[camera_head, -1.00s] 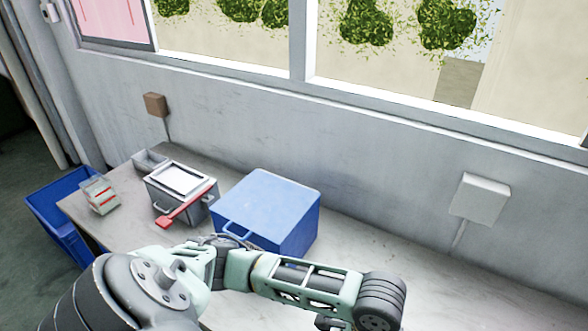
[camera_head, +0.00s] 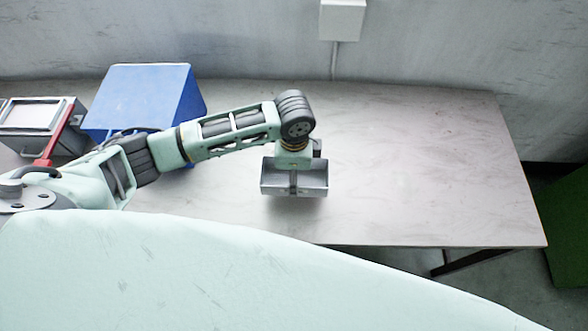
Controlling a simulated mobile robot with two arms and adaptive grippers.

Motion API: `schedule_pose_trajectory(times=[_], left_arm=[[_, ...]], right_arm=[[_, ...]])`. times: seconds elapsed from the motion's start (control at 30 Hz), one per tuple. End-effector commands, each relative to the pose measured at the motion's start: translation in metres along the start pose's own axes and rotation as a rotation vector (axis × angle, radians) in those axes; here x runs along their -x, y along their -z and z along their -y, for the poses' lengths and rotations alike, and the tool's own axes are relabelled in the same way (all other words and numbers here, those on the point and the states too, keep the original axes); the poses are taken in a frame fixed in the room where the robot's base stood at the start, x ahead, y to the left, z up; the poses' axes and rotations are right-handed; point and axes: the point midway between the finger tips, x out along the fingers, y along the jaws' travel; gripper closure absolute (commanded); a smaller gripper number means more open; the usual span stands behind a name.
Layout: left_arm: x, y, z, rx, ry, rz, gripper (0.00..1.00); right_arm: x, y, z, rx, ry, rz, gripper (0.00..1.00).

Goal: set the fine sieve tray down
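The fine sieve tray (camera_head: 312,181) is a small grey open tray with raised walls, seen over the middle of the table (camera_head: 420,170). My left gripper (camera_head: 293,181) reaches down to it from the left arm, with a dark finger across the tray's near wall; it looks shut on that wall. The tray looks roughly level, with a soft shadow under it, and appears to be just above or at the tabletop; I cannot tell whether it touches. The mesh is not visible. My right gripper is not in view.
A green object (camera_head: 565,230) stands beyond that edge.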

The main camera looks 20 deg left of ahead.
Motion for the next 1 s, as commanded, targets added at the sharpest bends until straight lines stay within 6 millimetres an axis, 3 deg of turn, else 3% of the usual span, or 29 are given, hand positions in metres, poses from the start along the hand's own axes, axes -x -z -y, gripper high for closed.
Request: schedule_pose_trajectory(times=[0.23, 0.57, 0.97, 1.0], left_arm=[[-0.014, 0.003, 0.024, 0.0, 0.0, -0.001, 0.6], [-0.052, 0.003, 0.024, 0.0, -0.001, 0.0, 0.6], [-0.059, 0.002, 0.024, -0.001, 0.0, 0.0, 0.6], [-0.058, 0.002, 0.024, -0.001, 0.0, 0.0, 0.27]], right_arm=[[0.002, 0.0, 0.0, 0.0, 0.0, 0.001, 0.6], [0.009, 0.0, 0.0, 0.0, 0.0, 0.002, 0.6], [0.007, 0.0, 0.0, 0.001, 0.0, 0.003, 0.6], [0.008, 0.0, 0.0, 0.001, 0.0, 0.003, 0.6]])
